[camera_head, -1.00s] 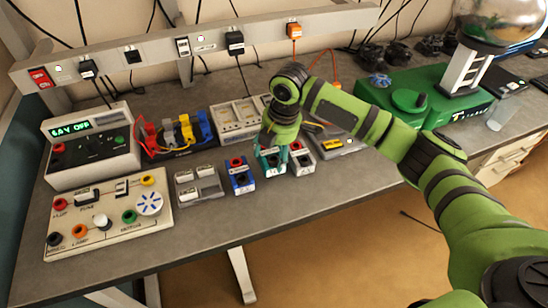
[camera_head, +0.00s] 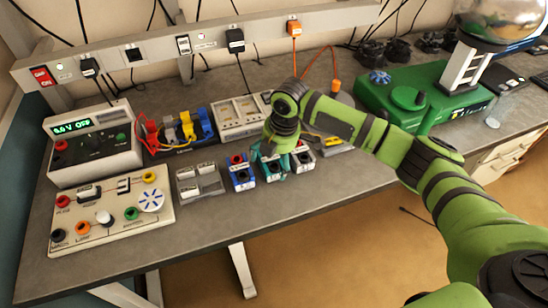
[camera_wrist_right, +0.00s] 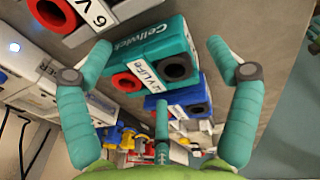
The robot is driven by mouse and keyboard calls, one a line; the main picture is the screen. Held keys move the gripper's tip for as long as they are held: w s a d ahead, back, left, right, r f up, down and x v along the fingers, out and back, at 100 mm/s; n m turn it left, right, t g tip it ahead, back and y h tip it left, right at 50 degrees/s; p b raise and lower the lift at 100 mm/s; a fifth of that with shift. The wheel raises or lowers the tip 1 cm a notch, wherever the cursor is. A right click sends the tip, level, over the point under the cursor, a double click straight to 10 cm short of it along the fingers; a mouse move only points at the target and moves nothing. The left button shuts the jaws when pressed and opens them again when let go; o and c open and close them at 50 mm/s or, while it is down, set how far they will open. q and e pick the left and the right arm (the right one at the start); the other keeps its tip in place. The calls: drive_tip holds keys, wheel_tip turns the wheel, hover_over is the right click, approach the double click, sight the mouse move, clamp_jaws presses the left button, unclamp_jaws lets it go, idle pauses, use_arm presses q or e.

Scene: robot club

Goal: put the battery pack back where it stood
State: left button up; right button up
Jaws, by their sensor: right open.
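A teal battery pack (camera_head: 271,173) with dark and red round terminals stands on the bench, in the row between a blue pack (camera_head: 240,178) and a white-and-red pack (camera_head: 303,157). My right gripper (camera_head: 271,156) is over the teal pack, its teal fingers open. In the right wrist view the teal pack (camera_wrist_right: 160,48) lies between the spread fingers, with gaps visible at both sides. The blue pack (camera_wrist_right: 188,97) shows beyond it, and the white-and-red pack (camera_wrist_right: 75,15) is at the upper left. The hand hides part of the teal pack in the head view. My left gripper is out of view.
A grey holder (camera_head: 200,186) with small white blocks stands left of the blue pack. A circuit board (camera_head: 110,215), a power supply (camera_head: 92,150) and a lead rack (camera_head: 180,140) are further left. A green machine (camera_head: 425,100) stands right. Bare bench lies in front of the packs.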

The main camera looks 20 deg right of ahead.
wheel_tip(320, 180, up, 12)
drive_tip(key=s+d+b, duration=0.1)
drive_tip(key=b, duration=0.1)
drive_tip(key=shift+s+d, duration=0.2)
drive_tip(key=shift+s, duration=0.05)
idle(0.4)
